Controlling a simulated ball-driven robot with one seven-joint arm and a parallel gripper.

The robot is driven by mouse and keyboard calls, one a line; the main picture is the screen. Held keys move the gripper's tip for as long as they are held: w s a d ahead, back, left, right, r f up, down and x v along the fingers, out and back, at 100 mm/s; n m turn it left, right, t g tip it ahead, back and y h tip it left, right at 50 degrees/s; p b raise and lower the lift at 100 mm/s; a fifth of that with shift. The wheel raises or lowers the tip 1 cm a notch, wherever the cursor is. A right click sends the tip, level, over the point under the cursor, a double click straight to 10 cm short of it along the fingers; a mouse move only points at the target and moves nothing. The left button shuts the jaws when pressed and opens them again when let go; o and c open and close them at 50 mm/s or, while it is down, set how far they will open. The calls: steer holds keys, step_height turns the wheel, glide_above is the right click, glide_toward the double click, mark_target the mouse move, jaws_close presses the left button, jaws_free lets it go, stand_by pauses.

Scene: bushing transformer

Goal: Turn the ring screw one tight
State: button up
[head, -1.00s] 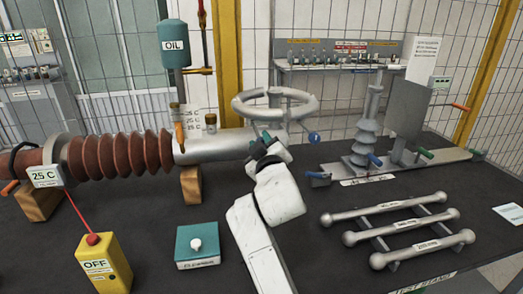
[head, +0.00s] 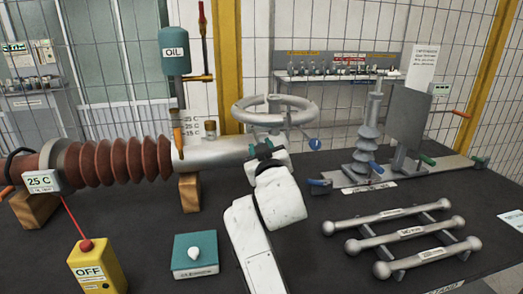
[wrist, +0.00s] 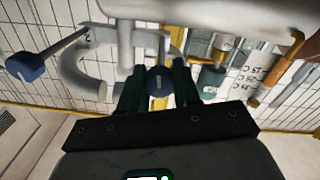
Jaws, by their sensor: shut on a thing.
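The large grey ring (head: 276,110) stands on spokes above the right end of the bushing's metal tube (head: 217,150). My gripper (head: 266,150) is at that end, just below the ring. In the wrist view, my gripper's dark fingers (wrist: 157,85) are shut on a round blue screw knob (wrist: 159,79). The head view hides this knob behind my gripper. A second blue knob (head: 314,144) sits on a rod to the right, apart from my gripper; it shows at left in the wrist view (wrist: 25,66).
A teal OIL tank (head: 175,55) stands at the back left. A yellow OFF box (head: 95,265) and a teal box (head: 194,256) are in front. Several metal bars (head: 411,234) lie on a rack at right, before a grey stand (head: 366,135).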

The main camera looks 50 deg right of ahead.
steer(key=shift+f, duration=0.25)
steer(key=o, duration=1.1)
steer(key=shift+r, duration=0.15)
steer(key=shift+c, duration=0.2)
steer(key=v, duration=1)
steer(key=shift+s+a+b, duration=0.2)
steer(key=shift+s+b, duration=0.15)
steer(key=shift+b, duration=0.05)
